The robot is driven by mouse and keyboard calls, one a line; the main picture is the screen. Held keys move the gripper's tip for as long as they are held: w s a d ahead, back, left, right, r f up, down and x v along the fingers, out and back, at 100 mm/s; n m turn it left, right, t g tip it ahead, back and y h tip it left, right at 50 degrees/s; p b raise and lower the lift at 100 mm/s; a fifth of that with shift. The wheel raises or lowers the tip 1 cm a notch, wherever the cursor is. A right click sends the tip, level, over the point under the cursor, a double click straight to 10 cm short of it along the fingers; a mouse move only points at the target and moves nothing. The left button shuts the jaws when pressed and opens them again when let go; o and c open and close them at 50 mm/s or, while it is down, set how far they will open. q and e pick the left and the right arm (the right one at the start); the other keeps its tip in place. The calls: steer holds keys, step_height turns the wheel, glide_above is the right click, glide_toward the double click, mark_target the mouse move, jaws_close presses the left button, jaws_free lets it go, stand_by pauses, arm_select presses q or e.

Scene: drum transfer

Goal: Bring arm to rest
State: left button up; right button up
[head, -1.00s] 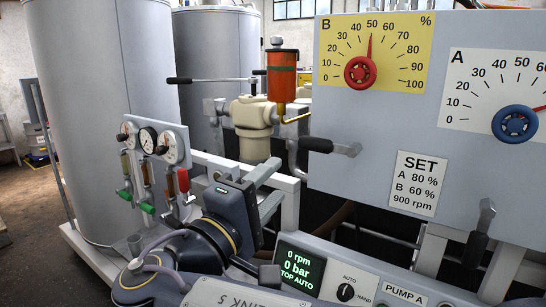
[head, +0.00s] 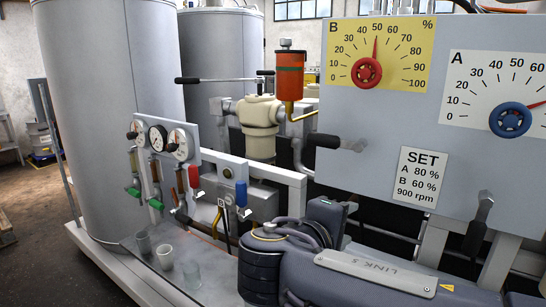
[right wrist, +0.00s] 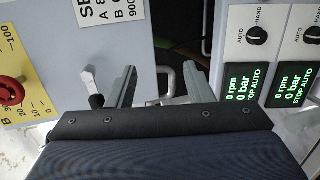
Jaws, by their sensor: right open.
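My right gripper (right wrist: 162,80) is open and empty in the right wrist view, its two grey fingers apart in front of the panel. In the head view its dark body (head: 325,213) shows low in the middle, with the fingers hidden behind it. My right arm (head: 385,265) lies across the lower right of the head view. My left gripper is in neither current view.
The grey panel carries a red B dial knob (head: 366,73), a blue A dial knob (head: 510,120) and a SET label (head: 421,175). Pressure gauges (head: 158,138) and small valves stand left. Several clear cups (head: 165,257) stand on the lower ledge. Pump displays (right wrist: 240,84) show 0 rpm.

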steer(key=s+d+f+m+g+y, duration=0.25)
steer(key=s+d+f, duration=0.25)
steer(key=d+f, duration=0.25)
steer(key=s+d+f+m+g+y, duration=0.1)
steer(key=s+d+f+g+y, duration=0.25)
steer(key=s+d+f, duration=0.35)
steer(key=s+a+f+m+y, duration=0.6)
steer(key=s+f+m+y, duration=0.1)
steer(key=s+f+m, duration=0.15)
step_height(320, 180, up, 19)
steer(key=s+p, duration=0.1)
steer(key=p, duration=1.6)
steer(key=shift+f+p, duration=0.2)
steer(key=shift+p, duration=0.15)
